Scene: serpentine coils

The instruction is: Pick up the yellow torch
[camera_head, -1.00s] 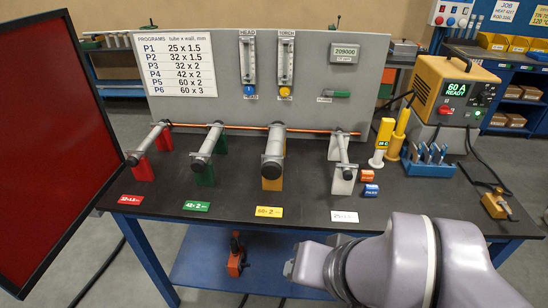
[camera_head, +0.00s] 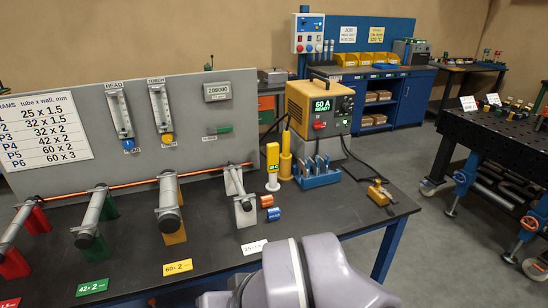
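A yellow upright cylinder (camera_head: 286,155), which looks like the torch, stands on the dark bench near the yellow power unit. A dark cable or hose shows behind it. My grey arm fills the bottom centre, in front of the bench edge and well apart from the torch. The fingertips of my gripper do not show.
The power unit (camera_head: 320,108) reads "60 A READY". A blue rack (camera_head: 318,178) with several tools stands right of the torch. A brass clamp (camera_head: 379,193) lies near the bench's right end. Tubes on coloured stands (camera_head: 168,205) fill the left. Open floor separates a dark welding table (camera_head: 500,150).

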